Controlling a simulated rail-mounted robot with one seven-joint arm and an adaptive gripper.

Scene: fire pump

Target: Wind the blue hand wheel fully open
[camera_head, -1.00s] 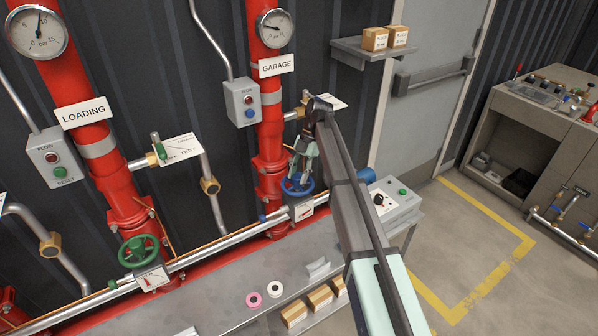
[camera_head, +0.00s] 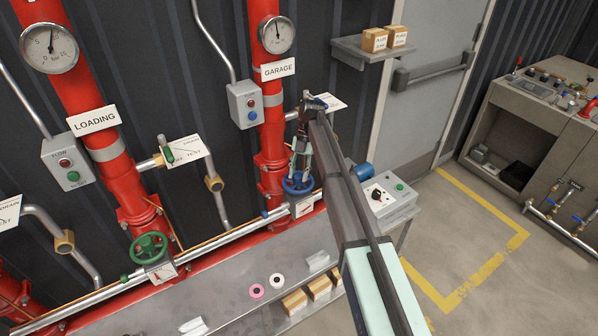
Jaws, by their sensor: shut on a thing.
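The blue hand wheel (camera_head: 291,190) sits low on the red GARAGE pipe, in the middle of the head view. My gripper (camera_head: 299,175) reaches down onto the wheel from above and is shut on it. The fingers and arm cover part of the wheel, so the exact grip on the rim is hard to see. A small white sign (camera_head: 303,208) with a red mark is just below the wheel. The GARAGE gauge (camera_head: 277,34) is higher on the same pipe, its needle pointing nearly straight up.
A green hand wheel (camera_head: 147,247) is on the LOADING pipe at the left. A FLOW box (camera_head: 244,104) is left of the GARAGE pipe. A grey control box (camera_head: 388,199) stands right of my arm. The bench (camera_head: 215,296) below holds small rings and cartons.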

